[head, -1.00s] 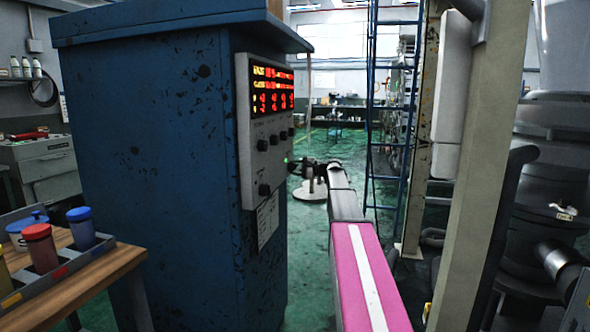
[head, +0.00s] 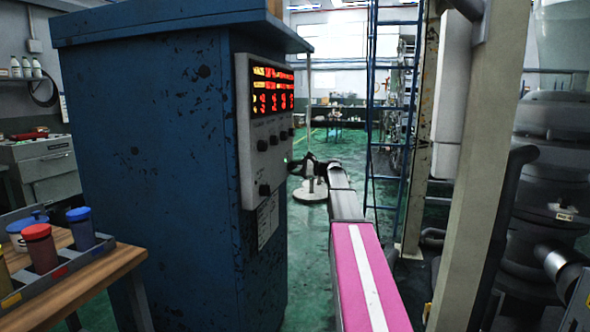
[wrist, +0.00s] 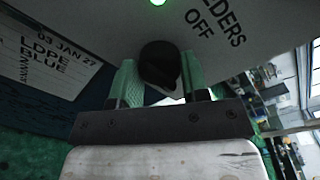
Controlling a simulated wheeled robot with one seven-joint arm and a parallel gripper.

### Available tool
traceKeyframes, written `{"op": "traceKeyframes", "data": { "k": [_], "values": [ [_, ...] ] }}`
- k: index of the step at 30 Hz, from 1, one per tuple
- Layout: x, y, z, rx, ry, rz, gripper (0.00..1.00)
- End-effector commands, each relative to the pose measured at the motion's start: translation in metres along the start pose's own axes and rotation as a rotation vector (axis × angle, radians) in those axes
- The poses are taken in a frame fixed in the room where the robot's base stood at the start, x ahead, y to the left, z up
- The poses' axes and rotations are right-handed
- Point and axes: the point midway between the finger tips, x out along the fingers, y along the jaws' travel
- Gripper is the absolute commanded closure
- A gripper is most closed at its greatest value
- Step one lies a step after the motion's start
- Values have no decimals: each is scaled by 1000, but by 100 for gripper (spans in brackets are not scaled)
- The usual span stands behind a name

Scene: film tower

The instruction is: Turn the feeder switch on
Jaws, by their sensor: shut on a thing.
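The feeder switch is a round black knob (wrist: 159,66) on a pale panel in the wrist view. Printed beside it is "…EDERS" and "OFF" (wrist: 207,27), with the first letters cut off. A small green lamp (wrist: 158,2) glows at the top edge of that view. My gripper (wrist: 159,88) has its green fingers on either side of the knob and is shut on it. In the head view my gripper (head: 303,166) is at the right edge of the control panel (head: 247,165). The knob it holds cannot be made out there.
The panel is on a large blue cabinet (head: 150,170) and has a lit red and yellow display (head: 273,90). A wooden table (head: 105,270) with capped jars stands at left. A steel post (head: 480,150) and a blue ladder (head: 372,100) stand right of my arm. Green floor is open behind.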

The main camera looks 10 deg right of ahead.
Motion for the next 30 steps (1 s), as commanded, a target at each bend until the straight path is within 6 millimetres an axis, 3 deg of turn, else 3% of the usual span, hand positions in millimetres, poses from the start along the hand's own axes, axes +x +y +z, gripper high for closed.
{"op": "traceKeyframes", "data": {
  "k": [5,6,7,8,20,30],
  "values": [
    [-1,1,-1,1,2,2,82],
    [-1,1,-1,1,2,2,45],
    [-1,1,-1,1,2,2,35],
    [-1,1,0,1,2,2,33],
    [-9,0,0,0,1,0,33],
    [-69,1,0,0,2,0,33]
  ]
}}
